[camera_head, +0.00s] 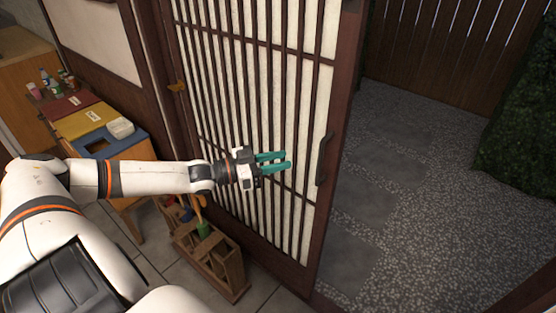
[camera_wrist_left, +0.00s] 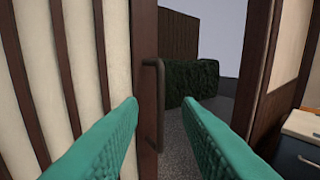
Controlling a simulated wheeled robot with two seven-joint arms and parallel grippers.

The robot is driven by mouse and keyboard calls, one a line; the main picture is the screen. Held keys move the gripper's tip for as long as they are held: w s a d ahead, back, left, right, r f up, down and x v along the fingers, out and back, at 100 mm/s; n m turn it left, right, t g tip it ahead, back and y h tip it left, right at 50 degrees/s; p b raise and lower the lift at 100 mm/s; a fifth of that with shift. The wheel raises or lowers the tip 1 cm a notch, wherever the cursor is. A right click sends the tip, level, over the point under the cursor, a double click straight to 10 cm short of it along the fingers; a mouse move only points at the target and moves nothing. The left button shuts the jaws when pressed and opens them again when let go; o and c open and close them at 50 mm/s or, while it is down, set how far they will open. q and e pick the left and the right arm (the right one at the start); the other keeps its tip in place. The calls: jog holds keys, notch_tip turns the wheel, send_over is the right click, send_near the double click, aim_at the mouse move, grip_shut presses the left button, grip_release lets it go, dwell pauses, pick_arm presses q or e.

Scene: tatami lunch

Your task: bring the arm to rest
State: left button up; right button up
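My left arm (camera_head: 140,178) reaches in from the left of the head view, stretched out nearly level. Its gripper (camera_head: 288,162) has two green fingers, set apart with nothing between them. In the left wrist view the open green fingers (camera_wrist_left: 160,115) frame the door's edge and the handle (camera_wrist_left: 154,100), which stands beyond the fingertips. I cannot tell how far apart the gripper and the door are. My right gripper is not in view.
A wooden rack (camera_head: 210,250) with umbrellas stands below my left forearm. A low cabinet with red, yellow and blue-topped sections (camera_head: 88,118) stands at the left, a white box (camera_head: 120,128) on it. The doorway at the right opens onto gravel and paving (camera_head: 420,200), with a hedge (camera_head: 520,130) beyond.

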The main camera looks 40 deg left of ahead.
pick_arm(q)
jog(key=s+a+f+n+g+y, duration=0.1)
jog(key=a+f+n+y, duration=0.2)
jog(key=f, duration=1)
jog(key=s+a+f+n+g+y, duration=0.15)
jog(key=a+f+y, duration=0.3)
jog(key=f, duration=0.75)
jog(key=s+d+f+g+y, duration=0.1)
jog(key=s+f, duration=0.2)
jog(key=f, duration=0.2)
jog(key=s+d+f+y, duration=0.1)
jog(key=s+f, duration=0.3)
jog(key=f, duration=0.2)
jog(key=s+d+f+g+y, duration=0.1)
jog(key=s+d+f+g, duration=0.25)
jog(key=s+f, duration=0.5)
jog(key=s+d+f+g, duration=0.3)
jog(key=s+d+f, duration=0.2)
jog(key=s+f, duration=0.35)
jog(key=s+d+f+g, duration=0.2)
jog(key=s+d, duration=0.3)
jog(key=s, duration=0.3)
jog(key=s+d+f+g, duration=0.2)
jog(key=s+d+f, duration=0.1)
jog(key=s+d, duration=0.3)
jog(key=s, duration=0.2)
jog(key=shift+s, duration=0.3)
